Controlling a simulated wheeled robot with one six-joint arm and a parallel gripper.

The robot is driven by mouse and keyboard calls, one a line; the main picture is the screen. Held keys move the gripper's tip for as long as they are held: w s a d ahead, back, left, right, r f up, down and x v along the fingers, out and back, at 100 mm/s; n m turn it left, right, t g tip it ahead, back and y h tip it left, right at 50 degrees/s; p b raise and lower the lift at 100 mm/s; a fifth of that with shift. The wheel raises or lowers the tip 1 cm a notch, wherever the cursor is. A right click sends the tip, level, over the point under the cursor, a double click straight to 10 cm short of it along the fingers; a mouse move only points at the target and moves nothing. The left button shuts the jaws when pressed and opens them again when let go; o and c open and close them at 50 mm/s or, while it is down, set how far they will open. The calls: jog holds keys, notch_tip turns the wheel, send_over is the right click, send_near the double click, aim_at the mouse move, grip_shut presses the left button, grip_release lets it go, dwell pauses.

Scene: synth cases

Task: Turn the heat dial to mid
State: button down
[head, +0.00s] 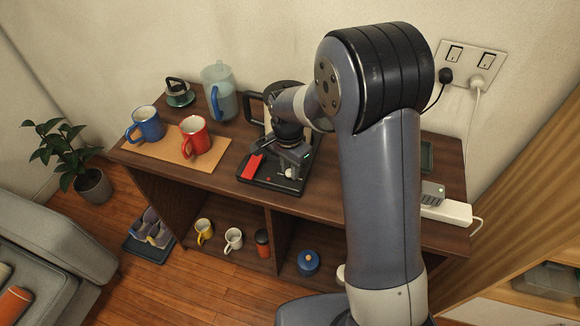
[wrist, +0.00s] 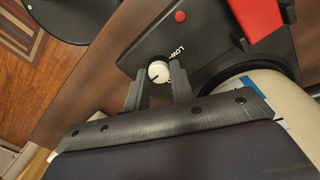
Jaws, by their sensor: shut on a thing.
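The white heat dial (wrist: 158,72) is on the front of a black appliance (wrist: 130,65). The printed word LOW shows beside it in the wrist view; other labels are hidden or unclear, and I cannot tell its exact setting. In the head view the dial (head: 287,174) shows small, below my gripper. My gripper (wrist: 157,76) has one finger on each side of the dial and is shut on it. In the head view my gripper (head: 292,166) is at the appliance's right front. A red paddle (wrist: 260,17) and a small red light (wrist: 180,16) are on the appliance.
A red mug (head: 194,136) and a blue mug (head: 146,125) stand on an orange mat (head: 166,152) to the left. A white power strip (head: 452,212) lies at the sideboard's right end.

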jog(key=shift+n, duration=0.4)
jog(key=n+b, duration=0.1)
jog(key=n, duration=0.7)
jog(key=shift+a, duration=0.1)
jog(key=n+b, duration=0.1)
jog(key=n, duration=0.4)
jog(key=shift+n, duration=1.9)
jog(key=shift+t, duration=0.3)
jog(key=c, duration=1.2)
grip_release()
jog(key=shift+c, duration=0.2)
